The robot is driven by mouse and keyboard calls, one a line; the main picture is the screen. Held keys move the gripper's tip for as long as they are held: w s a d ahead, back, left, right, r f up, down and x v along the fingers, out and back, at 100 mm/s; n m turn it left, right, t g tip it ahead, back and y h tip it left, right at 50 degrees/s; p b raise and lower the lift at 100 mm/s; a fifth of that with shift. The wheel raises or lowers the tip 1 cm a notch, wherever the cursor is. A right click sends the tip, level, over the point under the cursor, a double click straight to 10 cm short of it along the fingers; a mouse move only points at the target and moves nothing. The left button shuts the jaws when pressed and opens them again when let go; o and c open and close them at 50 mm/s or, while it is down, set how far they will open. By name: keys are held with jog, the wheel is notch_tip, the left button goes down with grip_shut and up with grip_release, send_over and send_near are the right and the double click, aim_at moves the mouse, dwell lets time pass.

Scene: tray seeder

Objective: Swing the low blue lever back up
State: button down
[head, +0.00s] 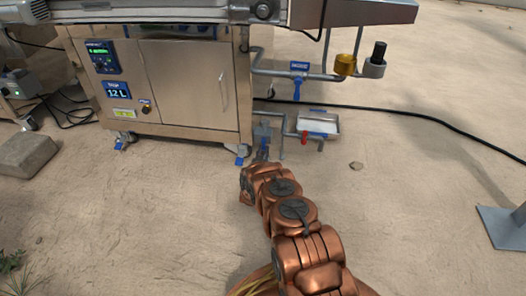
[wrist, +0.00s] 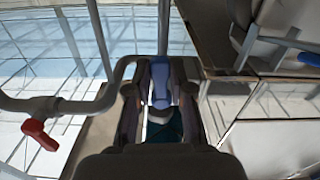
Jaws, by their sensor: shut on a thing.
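The low blue lever (wrist: 160,82) shows in the middle of the wrist view, between the two dark fingers of my gripper (wrist: 160,100). My gripper is shut on it. The lever lies lengthwise between the fingers, close to a grey pipe (wrist: 112,90). In the head view my gripper (head: 262,138) is low beside the right end of the steel cabinet. There the lever is mostly hidden by the gripper and too small to make out, so its exact angle is unclear.
A red handle (head: 304,136) on the low piping is close to the right of my gripper; it also shows in the wrist view (wrist: 40,132). A small white tray (head: 320,123) stands behind it. Another blue valve handle (head: 298,82) sits higher. The cabinet (head: 190,85) bounds the left. Sandy floor is open in front.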

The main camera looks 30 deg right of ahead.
jog(key=s+d+r+n+p, duration=0.3)
jog(key=r+n+p, duration=0.1)
jog(key=n, duration=1.3)
jog(key=shift+r+p, duration=0.2)
jog(key=shift+p, duration=0.2)
jog(key=shift+d, duration=0.15)
jog(key=c, duration=1)
grip_release()
jog(key=shift+w, duration=0.1)
jog(key=shift+r, duration=0.1)
